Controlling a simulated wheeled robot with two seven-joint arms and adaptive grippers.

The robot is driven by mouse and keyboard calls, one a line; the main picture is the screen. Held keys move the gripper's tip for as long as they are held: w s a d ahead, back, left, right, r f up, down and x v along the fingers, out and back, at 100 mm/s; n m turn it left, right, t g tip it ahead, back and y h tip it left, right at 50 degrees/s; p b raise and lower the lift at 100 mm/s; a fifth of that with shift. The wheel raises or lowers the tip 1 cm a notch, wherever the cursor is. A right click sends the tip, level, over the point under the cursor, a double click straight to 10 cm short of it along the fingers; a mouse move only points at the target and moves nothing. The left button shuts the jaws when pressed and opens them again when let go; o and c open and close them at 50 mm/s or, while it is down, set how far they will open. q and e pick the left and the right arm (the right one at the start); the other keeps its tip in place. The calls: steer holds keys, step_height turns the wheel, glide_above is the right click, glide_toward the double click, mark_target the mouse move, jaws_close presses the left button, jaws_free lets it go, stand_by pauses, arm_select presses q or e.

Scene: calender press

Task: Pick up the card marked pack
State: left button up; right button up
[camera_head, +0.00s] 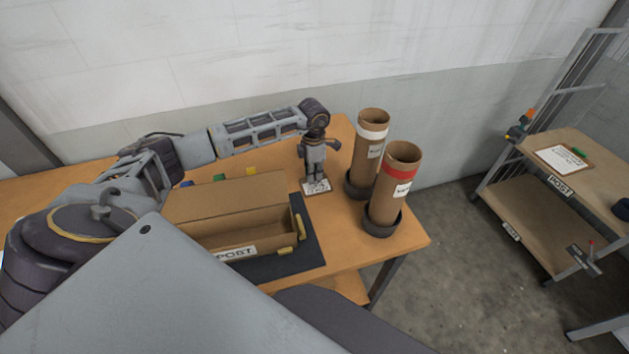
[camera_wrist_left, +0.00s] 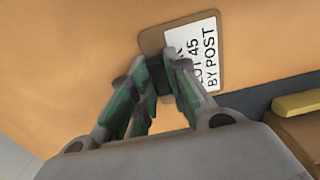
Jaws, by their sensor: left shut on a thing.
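A brown-backed card (camera_head: 317,187) with a white printed label lies at the table's right part, beside the long box. In the left wrist view the card (camera_wrist_left: 207,50) shows "LOT 45" and "BY POST"; its top line is partly hidden by a finger, so I cannot read "pack" on it. My left gripper (camera_head: 315,176) points down over the card. In the left wrist view its fingers (camera_wrist_left: 162,75) are shut on a dark block at the card's edge. I cannot tell whether the card is clear of the table. My right gripper is not in view.
An open cardboard box (camera_head: 285,243) marked "POST" stands on a dark mat (camera_head: 312,252). Two cardboard tubes (camera_head: 371,150) (camera_head: 398,185) stand in dark holders to the right. A shelf cart (camera_head: 525,208) with a clipboard (camera_head: 563,159) is at far right.

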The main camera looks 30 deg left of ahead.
arm_select(q)
steer(key=shift+r, duration=0.1)
step_height(320, 180, up, 8)
steer(key=shift+r+b, duration=0.2)
steer(key=shift+b, duration=0.45)
steer(key=shift+r, duration=0.75)
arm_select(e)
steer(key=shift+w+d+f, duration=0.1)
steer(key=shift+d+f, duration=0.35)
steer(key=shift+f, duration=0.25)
arm_select(q)
steer(key=shift+r, duration=0.1)
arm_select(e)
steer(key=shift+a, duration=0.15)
